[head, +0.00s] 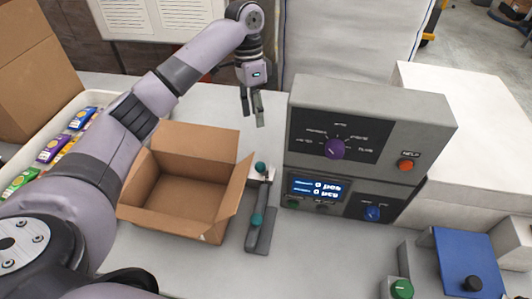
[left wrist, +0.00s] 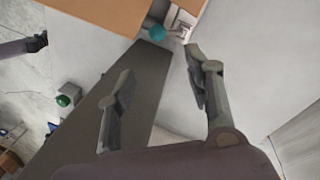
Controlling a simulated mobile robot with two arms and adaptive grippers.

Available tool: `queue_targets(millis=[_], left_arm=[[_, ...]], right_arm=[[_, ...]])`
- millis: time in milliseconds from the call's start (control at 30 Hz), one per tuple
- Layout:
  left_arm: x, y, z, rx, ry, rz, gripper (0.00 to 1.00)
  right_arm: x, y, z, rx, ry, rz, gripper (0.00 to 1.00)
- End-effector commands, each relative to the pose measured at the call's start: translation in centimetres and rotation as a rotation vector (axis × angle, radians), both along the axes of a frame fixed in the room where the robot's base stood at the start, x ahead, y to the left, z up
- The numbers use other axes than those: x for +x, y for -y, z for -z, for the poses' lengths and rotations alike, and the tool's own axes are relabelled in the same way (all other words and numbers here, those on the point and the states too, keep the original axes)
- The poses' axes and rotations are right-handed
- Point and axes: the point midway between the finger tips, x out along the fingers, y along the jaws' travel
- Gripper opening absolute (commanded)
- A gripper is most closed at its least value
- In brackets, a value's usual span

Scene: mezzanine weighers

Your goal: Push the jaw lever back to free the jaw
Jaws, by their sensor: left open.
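A small grey fixture (head: 264,230) stands on the table between the open cardboard box and the weigher. One teal ball knob (head: 261,168) sits at its far end by a pale plate, and a second teal knob (head: 257,220) sits nearer me. I cannot tell which knob belongs to the jaw lever. My left gripper (head: 254,108) is open and empty, beyond and above the far knob, fingers pointing down. In the left wrist view a teal knob (left wrist: 157,32) and a pale metal bracket (left wrist: 183,28) show ahead of the open fingers, apart from them. My right gripper is not seen.
The cardboard box (head: 189,205) stands close left of the fixture, one flap beside it. The grey weigher (head: 350,110) with dial and display stands to the right. A tray of colourful packs (head: 60,145) is at left. Bare table lies behind the box.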

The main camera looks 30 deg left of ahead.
Motion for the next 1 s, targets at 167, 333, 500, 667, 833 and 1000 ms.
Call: queue_targets(millis=[167,333,500,667,833,1000], left_arm=[[-0.5,0.4,2.6,0.001,-0.006,0.001,0.47],[-1.0,0.9,6.1,0.002,-0.006,0.001,0.47],[-1.5,1.5,9.7,0.000,-0.006,0.000,0.47],[-1.9,1.9,12.9,0.001,-0.004,0.001,0.47],[-2.2,2.3,15.3,0.000,-0.004,0.001,0.47],[-2.3,2.4,16.5,0.001,-0.001,0.001,0.47]], right_arm=[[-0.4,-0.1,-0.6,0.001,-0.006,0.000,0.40],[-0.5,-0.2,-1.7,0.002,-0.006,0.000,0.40],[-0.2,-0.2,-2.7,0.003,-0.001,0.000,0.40],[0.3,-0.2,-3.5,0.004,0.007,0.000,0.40],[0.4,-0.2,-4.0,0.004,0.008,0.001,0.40],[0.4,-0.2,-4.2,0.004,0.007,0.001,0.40]])
